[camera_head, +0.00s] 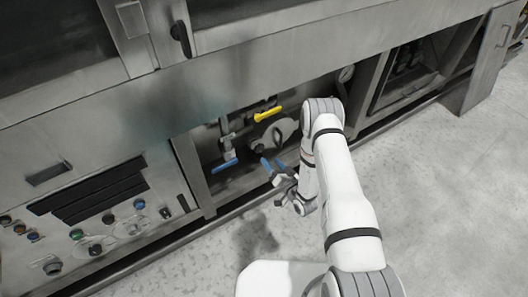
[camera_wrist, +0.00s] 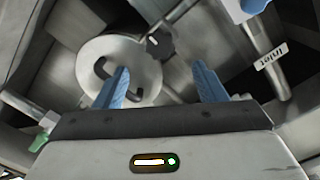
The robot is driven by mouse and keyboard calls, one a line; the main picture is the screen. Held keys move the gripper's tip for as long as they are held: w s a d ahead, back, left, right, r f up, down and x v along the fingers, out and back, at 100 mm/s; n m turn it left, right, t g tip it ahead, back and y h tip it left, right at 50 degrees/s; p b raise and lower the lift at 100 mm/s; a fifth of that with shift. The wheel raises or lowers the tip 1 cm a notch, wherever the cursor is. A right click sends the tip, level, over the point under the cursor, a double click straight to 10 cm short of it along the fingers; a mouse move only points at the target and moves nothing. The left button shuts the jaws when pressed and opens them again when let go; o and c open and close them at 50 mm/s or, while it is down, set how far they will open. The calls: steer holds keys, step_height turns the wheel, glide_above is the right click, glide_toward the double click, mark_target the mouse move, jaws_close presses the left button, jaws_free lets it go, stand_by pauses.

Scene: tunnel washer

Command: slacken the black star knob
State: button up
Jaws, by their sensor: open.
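The black star knob (camera_wrist: 162,43) shows in the wrist view near the top middle, beside a round grey plate. It looks dark with a lighter hub. In the head view it appears as a small dark shape (camera_head: 258,148) inside the open bay. My gripper (camera_wrist: 161,70) is open, with its two blue fingers apart and nothing between them. The knob lies beyond the fingertips, roughly between them in the picture, and no contact shows. In the head view my gripper (camera_head: 273,165) is at the bay's opening, a little below and right of the knob.
A yellow lever (camera_head: 267,115) is above the knob, and a blue lever (camera_head: 225,165) is to its lower left. An "Inlet" tag (camera_wrist: 272,55) hangs on a pipe in the wrist view. A control panel (camera_head: 95,215) is at left. Open floor (camera_head: 450,210) lies at right.

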mark_target(261, 149)
steer(key=b+x, duration=0.1)
steer(key=x, duration=0.6)
steer(key=shift+w+a+f, duration=0.15)
steer(key=shift+a, duration=0.1)
steer(key=shift+c, duration=0.5)
steer(key=c, duration=0.9)
steer(key=shift+o, duration=0.2)
